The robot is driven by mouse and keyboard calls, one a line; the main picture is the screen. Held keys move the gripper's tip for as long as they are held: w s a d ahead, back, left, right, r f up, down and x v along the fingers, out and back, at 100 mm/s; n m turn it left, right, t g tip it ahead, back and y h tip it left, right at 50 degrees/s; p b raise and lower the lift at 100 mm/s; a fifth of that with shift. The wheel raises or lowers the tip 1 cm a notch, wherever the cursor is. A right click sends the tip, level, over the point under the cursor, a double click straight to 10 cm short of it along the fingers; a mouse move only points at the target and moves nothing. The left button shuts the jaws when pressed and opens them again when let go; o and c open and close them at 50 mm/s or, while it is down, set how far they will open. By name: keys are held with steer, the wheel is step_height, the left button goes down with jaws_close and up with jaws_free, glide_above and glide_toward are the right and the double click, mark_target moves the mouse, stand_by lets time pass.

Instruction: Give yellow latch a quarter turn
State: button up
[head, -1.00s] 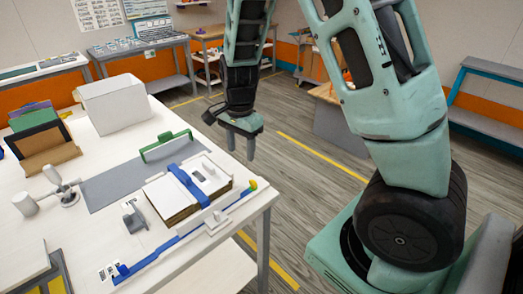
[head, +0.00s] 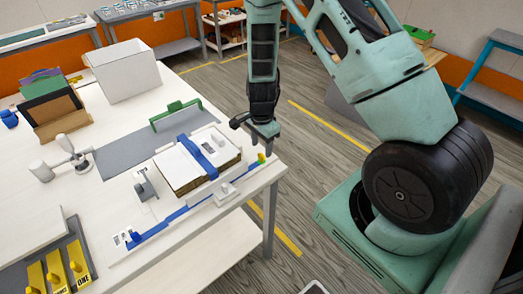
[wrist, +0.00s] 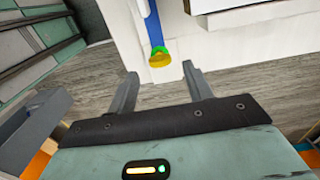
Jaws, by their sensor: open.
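The yellow latch (head: 261,157) is a small knob at the right end of a long blue bar (head: 185,211), at the table's right corner, with green beside it. In the wrist view the yellow latch (wrist: 159,60) shows as a rounded yellow end below a green part. My gripper (head: 262,147) points down just above and beside the latch. In the wrist view my gripper (wrist: 160,74) is open and empty, its fingers apart, with the latch just beyond the gap between the tips. I cannot tell whether a finger touches it.
A stack with a blue strap (head: 197,152) lies on the white table beside the bar. A grey clamp (head: 145,185), a green handle (head: 176,115) and a white box (head: 125,72) are also on the table.

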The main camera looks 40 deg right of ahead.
mark_target(262, 154)
steer(key=shift+f, duration=1.85)
steer(key=shift+c, duration=0.3)
